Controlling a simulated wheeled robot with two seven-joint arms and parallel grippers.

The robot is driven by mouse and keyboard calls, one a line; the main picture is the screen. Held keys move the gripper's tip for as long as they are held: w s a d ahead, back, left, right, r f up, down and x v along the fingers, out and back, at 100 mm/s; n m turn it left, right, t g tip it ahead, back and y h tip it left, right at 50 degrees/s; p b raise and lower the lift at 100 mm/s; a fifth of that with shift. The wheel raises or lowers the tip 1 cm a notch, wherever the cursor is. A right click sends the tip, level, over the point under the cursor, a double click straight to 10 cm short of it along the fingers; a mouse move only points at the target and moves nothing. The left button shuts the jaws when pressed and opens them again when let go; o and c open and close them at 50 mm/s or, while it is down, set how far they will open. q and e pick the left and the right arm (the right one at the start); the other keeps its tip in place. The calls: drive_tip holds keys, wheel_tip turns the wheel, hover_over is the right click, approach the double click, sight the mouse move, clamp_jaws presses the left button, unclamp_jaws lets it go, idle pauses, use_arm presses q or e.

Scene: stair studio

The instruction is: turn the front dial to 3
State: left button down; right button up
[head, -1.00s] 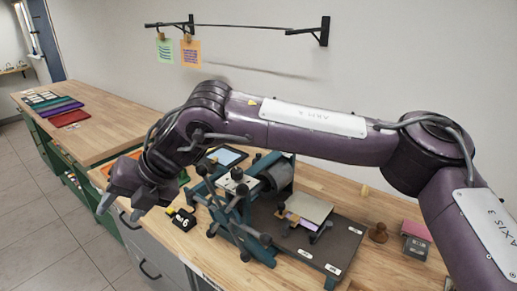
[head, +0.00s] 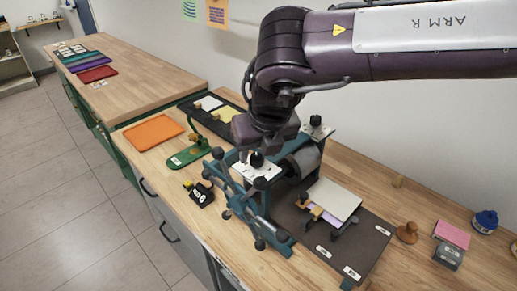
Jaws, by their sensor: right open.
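The teal press (head: 285,232) stands on the wooden bench. Its front dial (head: 257,160) is a black knob on a white plate at the near end of the roller; I cannot read its numbers or its setting. A second, similar dial (head: 316,121) sits at the far end. My right gripper (head: 246,152) is open, pointing down just above and behind the front dial, and partly hides its plate. I cannot tell whether it touches the knob. My left gripper is out of view.
A star-shaped hand wheel (head: 232,190) sticks out at the press's front. A black number block (head: 200,194), a green stand (head: 188,157) and an orange tray (head: 153,131) lie left. A wooden stamp (head: 407,232) and an ink jar (head: 485,221) are right.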

drive_tip(key=shift+x, duration=0.85)
drive_tip(key=c, duration=1)
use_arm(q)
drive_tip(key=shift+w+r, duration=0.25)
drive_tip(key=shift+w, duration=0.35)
